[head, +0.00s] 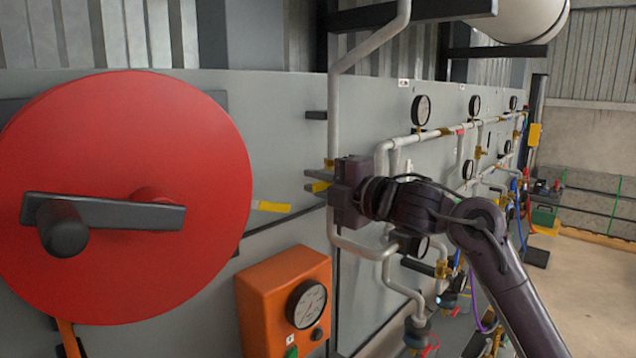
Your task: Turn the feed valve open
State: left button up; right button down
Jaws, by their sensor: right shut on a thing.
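My right gripper (317,180) reaches in from the right at the vertical grey pipe in the middle of the head view. Its dark fingers point left and are shut on a small yellow handle (320,187), which looks like the feed valve's lever. A brass-yellow fitting (330,163) shows on the pipe just above the fingers. The valve body is hidden behind the gripper, so I cannot tell how far it is turned. My left gripper is not in view.
A large red disc (190,130) with a dark crank (130,213) fills the left. An orange gauge box (262,290) stands below the gripper. Pipes and gauges (421,110) line the grey panel to the right. A yellow strip (272,207) is on the panel. Open floor (585,285) lies far right.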

jog(key=shift+w+d+r+m+p, duration=0.15)
jog(key=shift+r+m+p, duration=0.45)
jog(key=shift+m+p, duration=0.6)
jog(key=shift+w+d+r+m+p, duration=0.1)
jog(key=shift+r+m+p, duration=0.5)
jog(key=shift+m+p, duration=0.65)
jog(key=shift+w+d+r+m+p, duration=0.15)
jog(key=shift+r+m+p, duration=0.45)
jog(key=shift+m+p, duration=0.6)
jog(key=c, duration=1.4)
grip_release()
